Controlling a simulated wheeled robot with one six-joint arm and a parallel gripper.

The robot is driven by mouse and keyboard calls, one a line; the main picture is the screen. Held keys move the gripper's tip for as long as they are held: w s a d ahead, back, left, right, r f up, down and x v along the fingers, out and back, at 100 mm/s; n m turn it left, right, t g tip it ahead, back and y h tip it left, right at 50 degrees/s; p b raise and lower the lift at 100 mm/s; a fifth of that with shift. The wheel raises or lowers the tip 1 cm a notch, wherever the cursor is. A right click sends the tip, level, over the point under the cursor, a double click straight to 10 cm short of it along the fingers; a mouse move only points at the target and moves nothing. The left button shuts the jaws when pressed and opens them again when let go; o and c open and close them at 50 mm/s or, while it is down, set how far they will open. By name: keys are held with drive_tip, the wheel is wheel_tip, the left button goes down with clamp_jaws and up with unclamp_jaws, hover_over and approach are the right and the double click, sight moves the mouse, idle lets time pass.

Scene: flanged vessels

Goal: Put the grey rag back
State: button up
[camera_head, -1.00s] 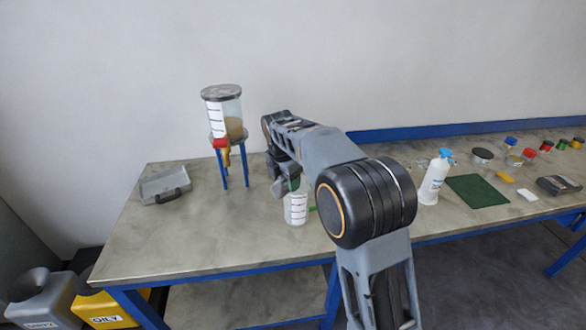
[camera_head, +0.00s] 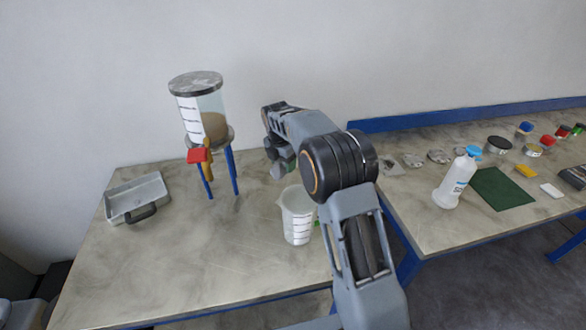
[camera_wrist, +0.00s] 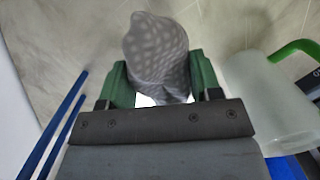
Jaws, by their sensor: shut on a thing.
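The grey rag (camera_wrist: 155,55) is bunched up between the green fingers of my gripper (camera_wrist: 160,85) in the wrist view. My gripper is shut on it, and bare table top shows beyond it. In the head view my gripper (camera_head: 283,165) is mostly hidden behind my own arm, above the table between the vessel on its stand and the white jug. The rag cannot be made out in the head view.
A vessel (camera_head: 203,112) with brown contents stands on blue legs. A white jug (camera_head: 297,215) with a green handle stands close by my arm; a grey tray (camera_head: 137,199) lies left. The right table holds a bottle (camera_head: 456,180), green mat (camera_head: 502,189) and several small jars. Front-left table is clear.

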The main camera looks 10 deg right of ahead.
drive_tip(key=p, duration=0.2)
hover_over(293, 175)
drive_tip(key=s, duration=0.1)
drive_tip(key=f, duration=0.3)
drive_tip(key=a+f, duration=0.1)
drive_tip(key=f, duration=0.1)
drive_tip(key=shift+s+f, duration=0.15)
drive_tip(key=shift+f, duration=0.2)
drive_tip(key=shift+w+d+f, duration=0.2)
drive_tip(key=shift+f, duration=0.2)
drive_tip(key=shift+w+d+f, duration=0.2)
drive_tip(key=shift+f, duration=0.15)
drive_tip(key=shift+f+p, duration=0.4)
drive_tip(key=shift+f, duration=1.1)
drive_tip(key=shift+f, duration=0.1)
drive_tip(key=o, duration=0.9)
